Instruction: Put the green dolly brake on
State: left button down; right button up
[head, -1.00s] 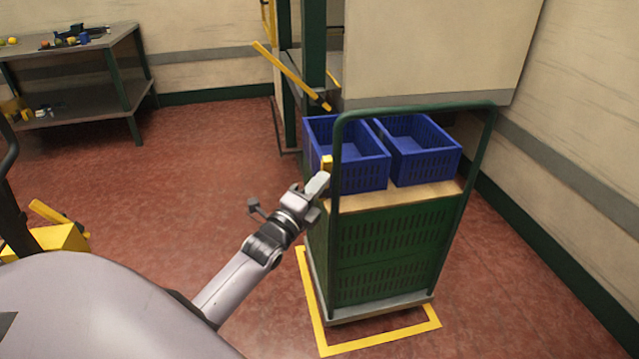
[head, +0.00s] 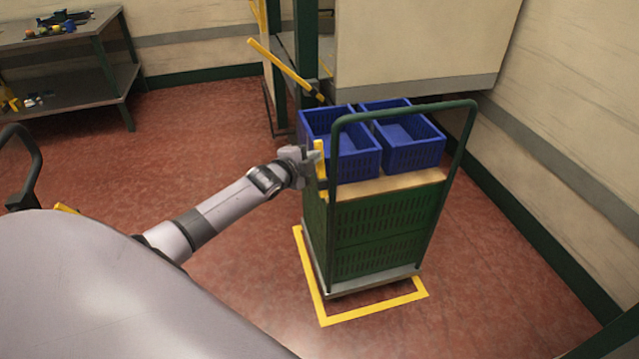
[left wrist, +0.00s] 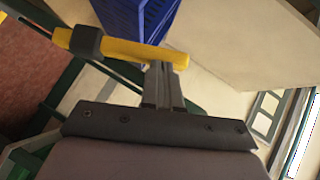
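The green dolly (head: 385,235) stands on the floor with a green push handle (head: 400,112) on its near side. A yellow brake lever (head: 321,170) stands nearly upright at the dolly's left handle post. In the left wrist view the lever (left wrist: 135,52) runs across the top, with a black collar on it. My left gripper (head: 313,156) is at the lever's left side, near its upper part. Its fingers (left wrist: 162,85) are together with nothing between them, and their tips meet or overlap the lever near its end; I cannot tell whether they touch. My right gripper is not in view.
Two blue crates (head: 352,165) sit on the dolly's wooden top. A yellow outline (head: 312,275) marks the floor around the dolly. A green post with a slanted yellow bar (head: 285,70) stands behind. A workbench (head: 75,45) is at far left. Open red floor lies left.

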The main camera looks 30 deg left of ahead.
pick_arm(q)
jog(key=shift+w+a, duration=0.45)
jog(key=shift+w, duration=0.05)
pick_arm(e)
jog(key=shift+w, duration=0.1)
pick_arm(q)
jog(key=shift+r, duration=0.1)
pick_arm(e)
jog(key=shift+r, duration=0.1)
pick_arm(q)
jog(key=shift+r, duration=0.1)
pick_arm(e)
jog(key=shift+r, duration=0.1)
